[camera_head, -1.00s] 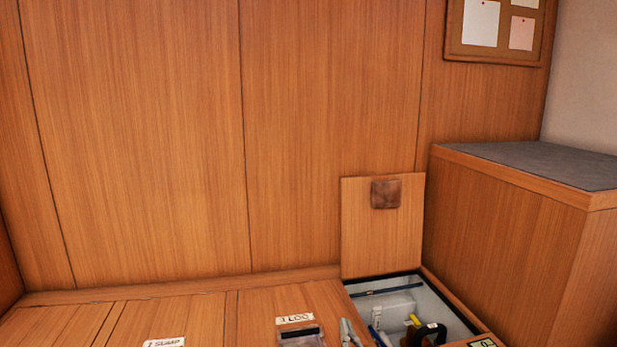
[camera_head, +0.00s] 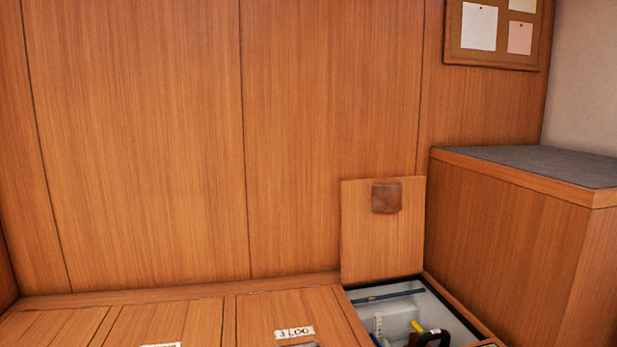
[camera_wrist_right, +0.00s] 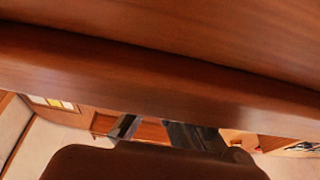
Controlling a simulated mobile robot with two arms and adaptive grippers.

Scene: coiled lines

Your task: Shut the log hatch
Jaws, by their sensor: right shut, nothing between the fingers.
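A hatch lid (camera_head: 355,235) stands upright at the back of an open compartment (camera_head: 440,300), with a square brown patch (camera_head: 386,198) on its face. A label reading "3 LOG" (camera_head: 294,332) lies on the flat, closed panel (camera_head: 275,305) to the left of that opening. My right gripper (camera_wrist_right: 155,131) shows in the right wrist view, shut and empty, close to a wooden surface. It is not visible in the head view, so its place relative to the lid is unclear. My left gripper is in neither view.
The compartment holds a blue bar (camera_head: 388,295), a white box (camera_head: 398,317) and a black-and-yellow item (camera_head: 430,337). A wooden cabinet with a grey top (camera_head: 540,165) stands close on the right. A wood-panelled wall (camera_head: 140,140) rises behind.

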